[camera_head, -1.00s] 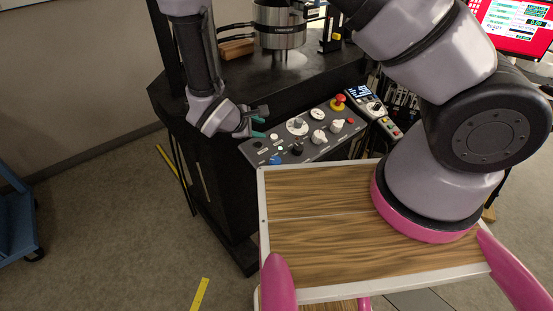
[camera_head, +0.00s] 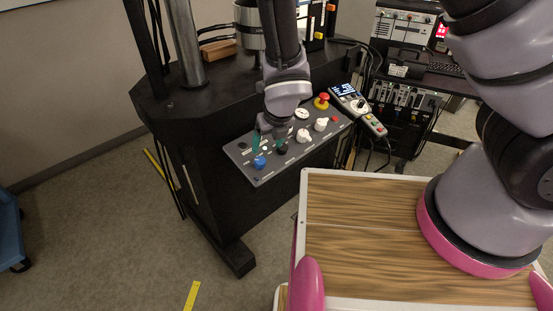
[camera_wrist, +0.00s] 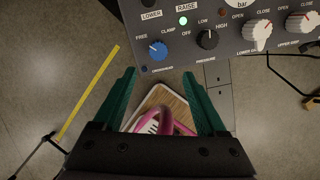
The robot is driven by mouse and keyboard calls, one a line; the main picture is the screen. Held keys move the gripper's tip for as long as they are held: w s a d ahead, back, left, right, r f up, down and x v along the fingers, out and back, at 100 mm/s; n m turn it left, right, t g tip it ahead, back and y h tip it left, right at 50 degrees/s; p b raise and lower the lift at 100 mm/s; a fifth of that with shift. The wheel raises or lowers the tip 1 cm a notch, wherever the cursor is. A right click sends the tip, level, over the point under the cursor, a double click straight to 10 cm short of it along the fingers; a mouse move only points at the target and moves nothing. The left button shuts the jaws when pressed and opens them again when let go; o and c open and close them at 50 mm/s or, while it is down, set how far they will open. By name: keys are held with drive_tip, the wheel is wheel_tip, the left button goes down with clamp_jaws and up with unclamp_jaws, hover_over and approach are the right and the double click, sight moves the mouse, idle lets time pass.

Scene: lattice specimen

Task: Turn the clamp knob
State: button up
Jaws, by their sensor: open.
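The clamp knob is the blue knob (camera_wrist: 158,50) under the words FREE and CLAMP on the grey control panel (camera_wrist: 236,35). Its pointer mark aims up and left, toward FREE. In the head view the blue knob (camera_head: 260,162) is at the panel's near-left part. My gripper (camera_head: 269,143) is over the panel, close to the blue knob. In the wrist view my gripper (camera_wrist: 160,73) has its two green fingers wide apart and nothing between them. The knob appears just beyond the fingertips, roughly centred between them, with no contact visible.
A black pressure knob (camera_wrist: 207,40) is right beside the clamp knob. White knobs (camera_wrist: 257,35), a red emergency button (camera_head: 322,101) and a handheld controller (camera_head: 358,106) are further right. A metal column (camera_head: 186,45) rises left. My wood-topped base is in front.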

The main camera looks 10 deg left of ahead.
sight(260, 160)
drive_tip(key=shift+n+y, duration=0.3)
drive_tip(key=shift+n, duration=0.3)
drive_tip(key=x, duration=1)
drive_tip(key=shift+w+a, duration=0.1)
drive_tip(key=shift+w, duration=0.05)
clamp_jaws()
